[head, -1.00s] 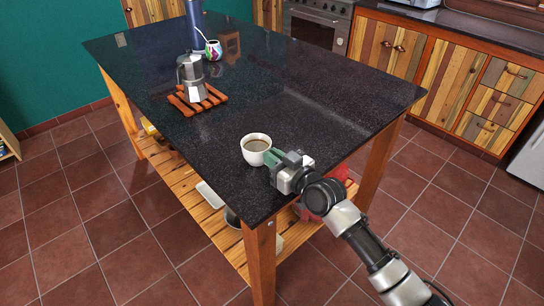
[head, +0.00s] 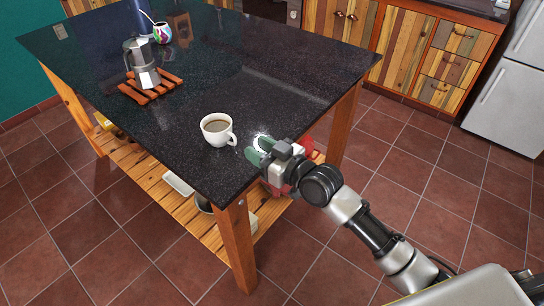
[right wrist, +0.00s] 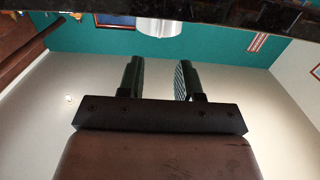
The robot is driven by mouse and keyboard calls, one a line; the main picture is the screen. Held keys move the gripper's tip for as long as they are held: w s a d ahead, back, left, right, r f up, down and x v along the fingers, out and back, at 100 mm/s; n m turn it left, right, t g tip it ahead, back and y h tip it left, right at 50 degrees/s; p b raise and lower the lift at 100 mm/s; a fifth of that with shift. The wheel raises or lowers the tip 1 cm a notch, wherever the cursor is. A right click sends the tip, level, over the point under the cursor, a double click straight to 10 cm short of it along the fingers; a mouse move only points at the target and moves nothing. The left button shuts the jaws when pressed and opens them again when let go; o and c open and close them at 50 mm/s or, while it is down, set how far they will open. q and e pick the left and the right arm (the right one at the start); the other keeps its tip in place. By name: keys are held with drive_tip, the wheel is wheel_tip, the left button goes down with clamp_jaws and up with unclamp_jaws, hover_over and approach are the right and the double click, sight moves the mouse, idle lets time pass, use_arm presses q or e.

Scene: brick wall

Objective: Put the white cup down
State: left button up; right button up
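The white cup (head: 217,130), holding brown liquid, stands upright on the dark tabletop near its front corner. Its handle points right, towards my right gripper. My right gripper (head: 257,150) is at the table's edge, just right of the cup, with its green fingers apart and nothing between them. In the right wrist view, the open fingers (right wrist: 159,66) show with a clear gap, and the white cup (right wrist: 158,27) is beyond the fingertips, apart from them. My left gripper is not in view.
The black table (head: 265,90) also bears a moka pot (head: 140,62) on a wooden trivet (head: 152,90) and a colourful mug (head: 162,33) farther back. The tabletop between them and the cup is clear. A slatted lower shelf (head: 150,180) holds several items.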

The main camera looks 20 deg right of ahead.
drive_tip(key=v, duration=0.4)
drive_tip(key=shift+s, duration=0.1)
drive_tip(key=s+d+f+m+g+h, duration=0.1)
drive_tip(key=s+d+f+h, duration=0.15)
drive_tip(key=f, duration=0.85)
drive_tip(key=s+d+f+m+g+h, duration=0.1)
drive_tip(key=d+f+m+g+h, duration=0.2)
drive_tip(key=f, duration=0.8)
drive_tip(key=s+d+f+h, duration=0.2)
drive_tip(key=d+f, duration=0.2)
drive_tip(key=f, duration=0.8)
drive_tip(key=s+d+f+m+g+h, duration=0.15)
drive_tip(key=s+f+g, duration=0.35)
drive_tip(key=s+f, duration=1.2)
drive_tip(key=s+f+g, duration=0.2)
drive_tip(key=s, duration=0.8)
drive_tip(key=s+f+g+h, duration=0.1)
drive_tip(key=s+f+g, duration=0.1)
drive_tip(key=s, duration=0.8)
drive_tip(key=shift+a+f+n, duration=0.35)
drive_tip(key=shift+a+f, duration=0.05)
drive_tip(key=shift+f, duration=0.35)
